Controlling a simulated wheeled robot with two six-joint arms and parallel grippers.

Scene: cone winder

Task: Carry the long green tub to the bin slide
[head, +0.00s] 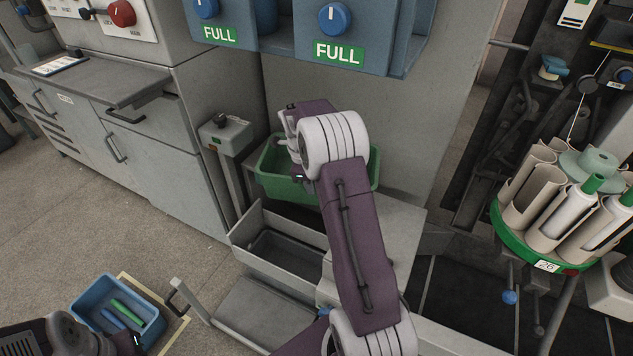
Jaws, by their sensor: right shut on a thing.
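The long green tub (272,187) is in the middle of the head view, below the blue units marked FULL. It looks about level, above the grey metal ledges. My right gripper (300,172) is at the tub and shut on its near side; my wrist hides the fingertips and part of the rim. A grey open tray-like slide (243,232) lies just below and in front of the tub; I cannot tell for sure that it is the bin slide. My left gripper (128,344) is at the bottom left edge, mostly cut off, its jaws unclear.
A small grey post box (226,132) stands close left of the tub. A blue crate (152,330) with green and blue tubes sits on the floor at lower left. A green-rimmed carousel (508,232) of cones stands at right. Open floor (130,215) lies left.

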